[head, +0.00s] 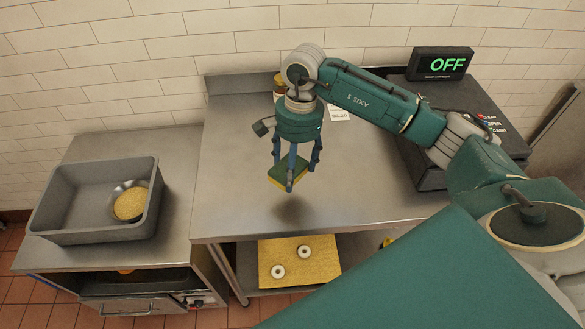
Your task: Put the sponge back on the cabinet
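The sponge (274,178), green on top with a yellow side, is between the fingers of my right gripper (294,170). The fingers appear shut on it and partly hide it. The arm comes in from the right, and the gripper points down. The sponge hangs above a steel-topped cabinet (235,205), with a dark shadow on the bare top below it, so it looks apart from the surface. My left gripper is not in view.
A grey bin (80,236) with a bowl of yellow grains (130,203) stands on the lower left counter. A jar (279,84) and a price card (338,112) are at the back. A black register (440,64) is at right.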

